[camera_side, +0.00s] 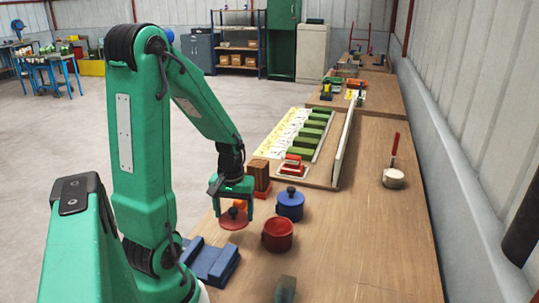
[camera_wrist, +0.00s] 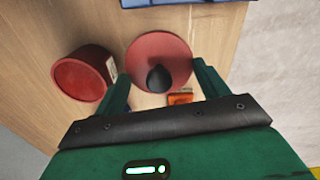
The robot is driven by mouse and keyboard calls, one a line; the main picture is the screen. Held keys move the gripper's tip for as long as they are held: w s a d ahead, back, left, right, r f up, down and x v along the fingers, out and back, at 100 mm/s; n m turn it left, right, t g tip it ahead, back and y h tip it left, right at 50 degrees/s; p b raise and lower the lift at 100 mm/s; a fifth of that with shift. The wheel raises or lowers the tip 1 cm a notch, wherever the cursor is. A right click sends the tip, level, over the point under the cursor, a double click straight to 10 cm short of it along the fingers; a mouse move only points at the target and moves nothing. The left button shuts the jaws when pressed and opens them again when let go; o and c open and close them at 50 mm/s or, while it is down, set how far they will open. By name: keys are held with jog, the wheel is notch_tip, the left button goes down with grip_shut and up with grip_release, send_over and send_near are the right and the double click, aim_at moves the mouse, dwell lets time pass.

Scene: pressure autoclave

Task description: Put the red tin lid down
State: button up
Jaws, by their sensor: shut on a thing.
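The red tin lid (camera_side: 233,221) is a flat red disc with a dark knob. My gripper (camera_side: 236,206) is above it, fingers pointing down, and is shut on the lid. In the wrist view the lid (camera_wrist: 160,42) lies between and beyond my fingertips (camera_wrist: 157,70), with its dark knob between the fingers. Whether the lid touches the table is hard to tell. The open red tin (camera_side: 278,238) stands on the table to the right of the lid in the side view. The tin also shows at the left of the wrist view (camera_wrist: 80,77).
A blue lidded tin (camera_side: 290,204) stands just behind the red tin. A wooden block (camera_side: 261,171) and a small orange thing (camera_wrist: 180,98) are close by.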

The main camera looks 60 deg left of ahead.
aim_at(226, 221)
jog(key=a+f, duration=0.1)
jog(key=a, duration=0.2)
jog(key=s+a+f, duration=0.1)
jog(key=shift+s+a+f, duration=0.1)
jog(key=shift+a+f, duration=0.05)
jog(key=shift+f, duration=0.15)
jog(key=shift+f, duration=0.1)
jog(key=shift+f, duration=1.9)
jog(key=shift+f, duration=0.2)
jog(key=o, duration=0.9)
jog(key=shift+o, duration=0.2)
jog(key=shift+r, duration=0.2)
notch_tip(226, 221, up, 12)
